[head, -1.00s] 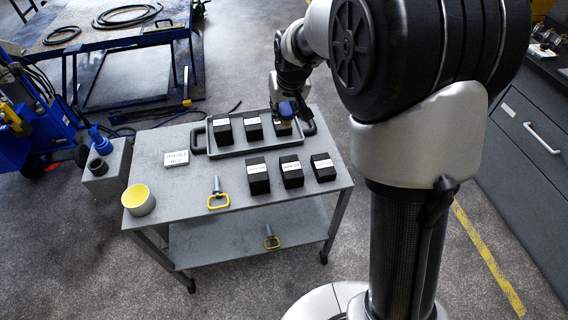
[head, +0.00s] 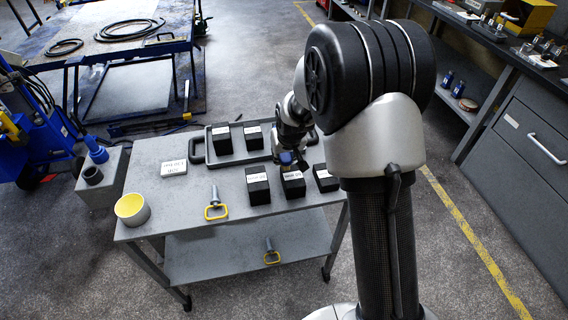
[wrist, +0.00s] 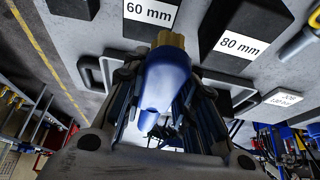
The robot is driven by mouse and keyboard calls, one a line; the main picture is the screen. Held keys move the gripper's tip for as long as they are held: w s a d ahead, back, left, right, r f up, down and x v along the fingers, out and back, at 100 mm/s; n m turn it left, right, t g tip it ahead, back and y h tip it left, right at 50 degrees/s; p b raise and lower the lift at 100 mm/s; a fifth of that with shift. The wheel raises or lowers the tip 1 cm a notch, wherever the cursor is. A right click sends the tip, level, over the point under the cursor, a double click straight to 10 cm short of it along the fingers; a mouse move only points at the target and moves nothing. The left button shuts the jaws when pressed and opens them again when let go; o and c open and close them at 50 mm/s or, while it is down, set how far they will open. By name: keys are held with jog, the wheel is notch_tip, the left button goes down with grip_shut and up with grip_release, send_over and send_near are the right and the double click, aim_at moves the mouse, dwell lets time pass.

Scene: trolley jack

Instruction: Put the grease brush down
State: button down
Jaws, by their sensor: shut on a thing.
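The grease brush shows as a blue handle (wrist: 165,85) with a tan end (wrist: 170,40) in the wrist view. My gripper (head: 287,158) is shut on it. In the head view the brush's blue part (head: 286,159) shows at the gripper's tip, beside or above the middle block (head: 292,184) of the trolley's front row. I cannot tell whether the brush touches anything. In the wrist view its tan end points towards the block labelled 60 mm (wrist: 150,14). The trolley top (head: 145,178) lies below.
A grey tray (head: 203,161) holding black blocks stands at the trolley's back; my arm hides its right part. A yellow-lined bowl (head: 131,209), a white card (head: 173,168) and a yellow-handled pin (head: 215,205) stand or lie on the left. Bare top lies between them.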

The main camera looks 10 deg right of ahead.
jog(key=shift+f+b, duration=0.4)
jog(key=shift+f, duration=1.2)
jog(key=shift+f+b, duration=0.5)
jog(key=shift+f, duration=0.15)
jog(key=c, duration=1.3)
grip_release()
jog(key=shift+r, duration=0.1)
